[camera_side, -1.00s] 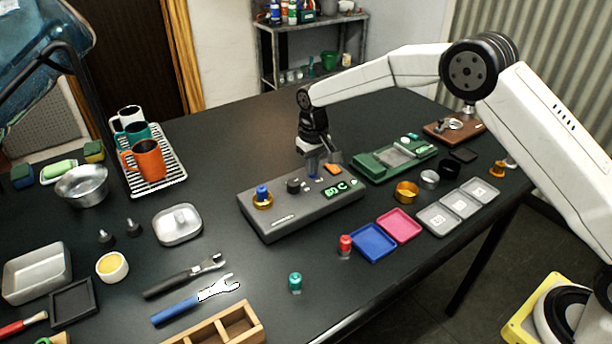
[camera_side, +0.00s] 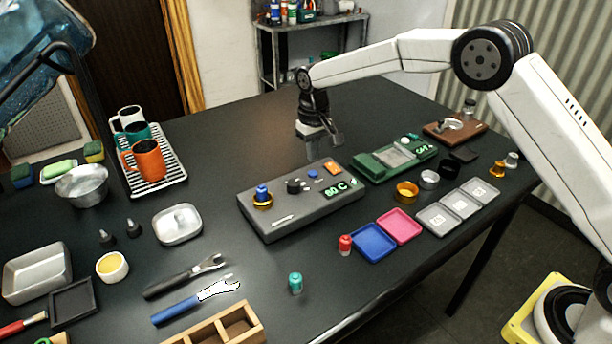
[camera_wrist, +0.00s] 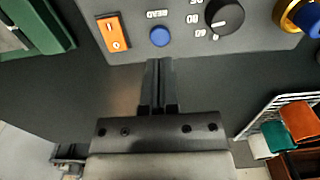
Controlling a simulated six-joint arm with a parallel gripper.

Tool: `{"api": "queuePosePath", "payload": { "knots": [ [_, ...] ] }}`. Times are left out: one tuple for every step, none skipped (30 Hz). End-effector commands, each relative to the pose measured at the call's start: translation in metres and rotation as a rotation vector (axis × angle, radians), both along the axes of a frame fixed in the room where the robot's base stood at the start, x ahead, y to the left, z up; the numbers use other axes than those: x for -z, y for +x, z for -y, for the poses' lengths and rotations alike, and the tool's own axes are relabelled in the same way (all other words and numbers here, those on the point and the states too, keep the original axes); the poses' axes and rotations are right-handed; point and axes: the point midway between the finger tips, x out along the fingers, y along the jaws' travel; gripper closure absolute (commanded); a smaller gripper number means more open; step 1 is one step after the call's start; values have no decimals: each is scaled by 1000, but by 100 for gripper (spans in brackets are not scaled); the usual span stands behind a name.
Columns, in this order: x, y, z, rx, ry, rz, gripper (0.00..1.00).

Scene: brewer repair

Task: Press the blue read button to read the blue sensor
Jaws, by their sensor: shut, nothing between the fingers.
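The grey brewer panel (camera_side: 300,211) lies on the dark table. Its blue read button (camera_side: 312,174) sits near the back edge, between the black dial (camera_side: 294,186) and the orange switch (camera_side: 332,167). In the wrist view the blue read button (camera_wrist: 160,36) is just beyond my fingertips, with "READ" printed beside it. The blue sensor (camera_side: 262,192) stands in a gold ring at the panel's left end. The green display (camera_side: 341,188) reads what looks like 80 C. My gripper (camera_side: 337,143) is shut and empty, above and behind the panel's back edge, apart from the button.
A green device (camera_side: 396,157) lies right of the panel. A rack with mugs (camera_side: 152,160) stands to the left. Blue (camera_side: 373,243) and pink (camera_side: 399,226) trays and a red sensor (camera_side: 345,244) lie in front. The table behind the panel is clear.

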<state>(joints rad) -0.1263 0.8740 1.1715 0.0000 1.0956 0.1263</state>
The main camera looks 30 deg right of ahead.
Motion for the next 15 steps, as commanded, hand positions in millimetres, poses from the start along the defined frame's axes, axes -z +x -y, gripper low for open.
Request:
{"api": "queuePosePath", "payload": {
  "knots": [
    [0, 0, 0, 0, 0, 0, 100],
    [0, 0, 0, 0, 0, 0, 100],
    [0, 0, 0, 0, 0, 0, 100],
    [0, 0, 0, 0, 0, 0, 100],
    [0, 0, 0, 0, 0, 0, 100],
    [0, 0, 0, 0, 0, 0, 100],
    [0, 0, 0, 0, 0, 0, 100],
    [0, 0, 0, 0, 0, 0, 100],
    [-1, 0, 0, 0, 0, 0, 100],
    [-2, 0, 0, 0, 0, 0, 100],
    [-3, 0, 0, 0, 0, 0, 100],
    [-4, 0, 0, 0, 0, 1, 100],
    [-6, 0, 0, 0, 0, 1, 100],
    [-7, 0, 0, 0, 0, 1, 100],
    [-10, 0, 0, 0, 0, 1, 100]
  ]
}}
